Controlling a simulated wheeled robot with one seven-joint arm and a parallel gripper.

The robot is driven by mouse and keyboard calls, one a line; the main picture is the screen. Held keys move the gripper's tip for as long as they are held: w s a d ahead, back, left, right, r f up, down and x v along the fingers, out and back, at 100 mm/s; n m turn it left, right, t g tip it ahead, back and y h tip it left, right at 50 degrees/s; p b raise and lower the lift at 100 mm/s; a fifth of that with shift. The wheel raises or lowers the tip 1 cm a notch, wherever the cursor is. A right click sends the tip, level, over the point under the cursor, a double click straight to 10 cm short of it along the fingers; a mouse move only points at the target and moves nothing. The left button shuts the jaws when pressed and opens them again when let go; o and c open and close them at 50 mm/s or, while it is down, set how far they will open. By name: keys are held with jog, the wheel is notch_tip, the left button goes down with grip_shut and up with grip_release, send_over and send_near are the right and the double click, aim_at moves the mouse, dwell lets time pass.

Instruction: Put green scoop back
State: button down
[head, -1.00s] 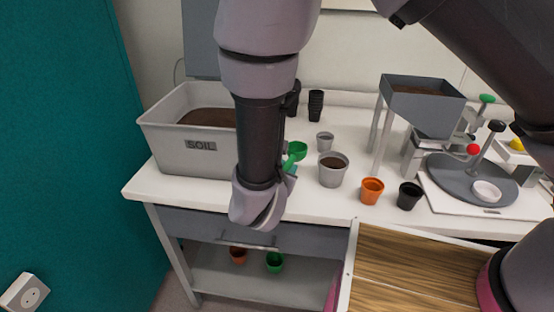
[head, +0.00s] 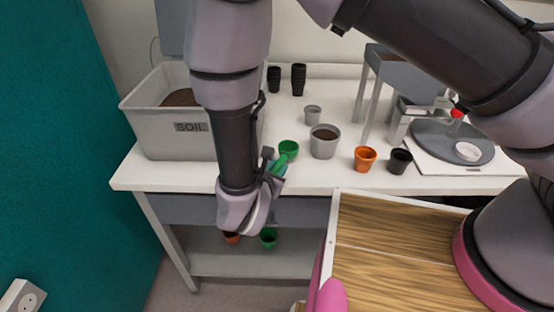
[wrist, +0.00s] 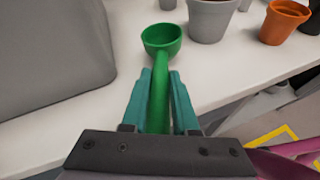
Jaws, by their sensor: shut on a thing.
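The green scoop (head: 288,149) has a round bowl and a handle. My gripper (head: 275,168) is shut on the handle, with the bowl pointing away over the front part of the white bench. In the wrist view the teal fingers (wrist: 153,97) hold the handle from both sides, and the scoop bowl (wrist: 161,38) looks empty. I cannot tell whether the scoop touches the bench top. My own arm hides part of the soil bin's right side.
The grey soil bin (head: 166,135) stands at the left of the white bench (head: 310,178). A grey pot of soil (head: 324,141), an orange pot (head: 364,158) and a black pot (head: 400,160) stand right of the scoop. A wooden surface (head: 385,240) lies in front.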

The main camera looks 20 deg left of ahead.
jog(key=shift+f, duration=0.45)
jog(key=shift+f, duration=0.35)
jog(key=c, duration=0.6)
grip_release()
jog(key=shift+s, duration=0.1)
